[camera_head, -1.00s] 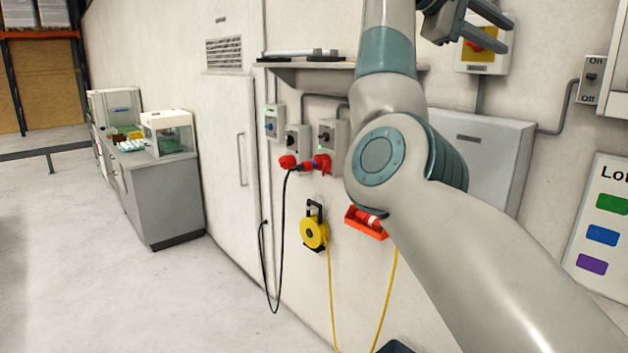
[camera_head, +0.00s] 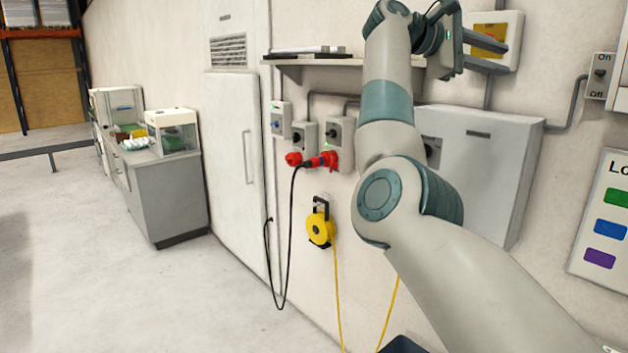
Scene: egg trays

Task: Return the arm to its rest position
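My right arm (camera_head: 385,120) comes in from the lower right and rises in front of the wall. Its elbow is bent and its forearm points up. My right gripper (camera_head: 503,56) is at the top right, its two dark fingers pointing right and spread apart, with nothing seen between them. It is in front of a yellow and grey switch box (camera_head: 510,32), partly covering it. My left gripper is not in view.
A wall shelf (camera_head: 305,62) and a grey wall cabinet (camera_head: 500,150) are behind my arm. A red plug (camera_head: 325,160) and a yellow cable reel (camera_head: 319,228) are on the wall. A grey counter (camera_head: 170,205) stands at the left. The floor at left is clear.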

